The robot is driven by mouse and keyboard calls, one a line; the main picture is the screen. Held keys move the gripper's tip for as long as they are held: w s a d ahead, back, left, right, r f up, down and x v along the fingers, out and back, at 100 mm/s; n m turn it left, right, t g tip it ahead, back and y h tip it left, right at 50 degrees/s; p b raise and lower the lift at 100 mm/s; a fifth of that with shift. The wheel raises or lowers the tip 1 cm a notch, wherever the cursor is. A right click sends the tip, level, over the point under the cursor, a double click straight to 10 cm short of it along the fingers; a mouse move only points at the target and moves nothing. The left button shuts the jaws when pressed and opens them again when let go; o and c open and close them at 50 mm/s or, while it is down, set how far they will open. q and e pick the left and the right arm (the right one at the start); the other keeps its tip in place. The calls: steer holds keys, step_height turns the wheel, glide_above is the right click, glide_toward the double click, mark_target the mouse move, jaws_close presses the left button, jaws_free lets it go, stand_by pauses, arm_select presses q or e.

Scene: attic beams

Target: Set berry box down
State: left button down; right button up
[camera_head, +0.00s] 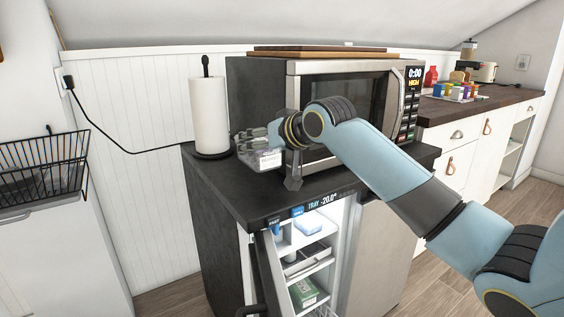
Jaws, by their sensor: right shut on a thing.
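The berry box (268,160) is a small clear, pale box with a label. It is at my right gripper (249,142), in front of the microwave's left end and over the dark counter top. My right gripper is shut on the box, and its fingers reach to the left from the wrist. The wrist and fingers hide part of the box. I cannot tell whether the box touches the counter (238,191). My left gripper is not in view.
A paper towel roll (209,115) stands close left of the gripper. The microwave (338,85) is right behind my wrist. Below, the small freezer's door (271,268) stands open, with boxes inside. The counter's front left strip is bare. A wire basket (42,168) is at far left.

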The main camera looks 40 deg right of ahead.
steer(key=shift+w+f, duration=0.1)
steer(key=shift+f, duration=1.05)
step_height(320, 180, down, 4)
steer(key=shift+f+b, duration=0.25)
steer(key=shift+b, duration=0.4)
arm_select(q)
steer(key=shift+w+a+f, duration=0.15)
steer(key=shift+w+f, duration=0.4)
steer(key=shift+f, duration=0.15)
arm_select(e)
steer(key=o, duration=1.4)
steer(key=shift+f, duration=0.1)
steer(key=shift+o, duration=0.2)
